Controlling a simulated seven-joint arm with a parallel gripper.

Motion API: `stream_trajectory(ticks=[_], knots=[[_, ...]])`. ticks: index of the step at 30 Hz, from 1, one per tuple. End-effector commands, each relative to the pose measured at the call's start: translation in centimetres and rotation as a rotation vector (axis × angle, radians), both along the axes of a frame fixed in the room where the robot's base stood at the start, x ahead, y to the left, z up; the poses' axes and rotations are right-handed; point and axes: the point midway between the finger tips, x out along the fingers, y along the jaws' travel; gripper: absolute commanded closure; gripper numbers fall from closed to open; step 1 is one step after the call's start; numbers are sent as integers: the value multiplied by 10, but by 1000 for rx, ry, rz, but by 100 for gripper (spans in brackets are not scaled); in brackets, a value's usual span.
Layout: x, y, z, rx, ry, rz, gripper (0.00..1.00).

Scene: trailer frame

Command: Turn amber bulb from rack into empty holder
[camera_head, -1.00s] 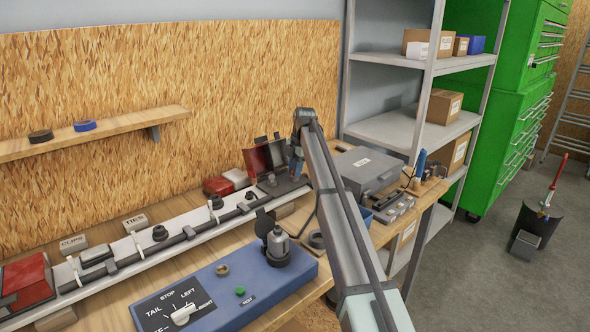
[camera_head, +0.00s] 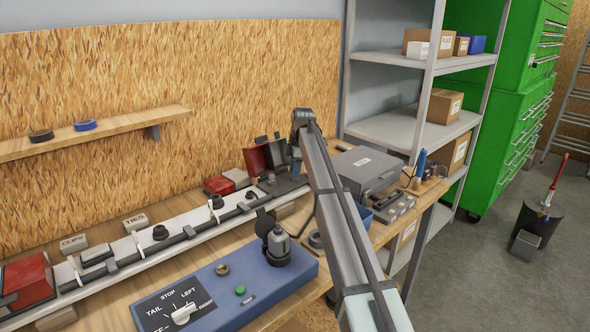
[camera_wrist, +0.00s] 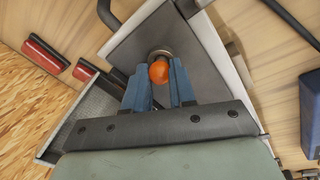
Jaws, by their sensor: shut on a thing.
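In the wrist view the amber bulb (camera_wrist: 158,72) is between the blue fingertips of my gripper (camera_wrist: 159,88), which is shut on it. A round metal holder (camera_wrist: 160,53) shows just behind the bulb on a dark grey plate (camera_wrist: 205,68). The bulb is in line with this holder; I cannot tell how deep it sits in it. In the head view my gripper (camera_head: 296,169) points down over the plate of the opened lamp (camera_head: 281,188) at the far end of the bench. The bulb is hidden there.
A red lens (camera_head: 256,159) stands behind the plate. A grey case (camera_head: 368,170) and a grey tray of parts (camera_head: 396,207) lie to the right. A blue test box (camera_head: 225,294) with a dial stands in front. A long light rail (camera_head: 140,247) runs left.

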Motion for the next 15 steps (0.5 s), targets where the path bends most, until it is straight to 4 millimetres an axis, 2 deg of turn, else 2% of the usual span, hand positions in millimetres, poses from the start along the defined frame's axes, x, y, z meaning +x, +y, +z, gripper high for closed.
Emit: stream_trajectory(ticks=[5,6,15], knots=[[0,0,0,0,0,1,87],[0,0,0,0,0,2,74],[0,0,0,-1,1,3,45]])
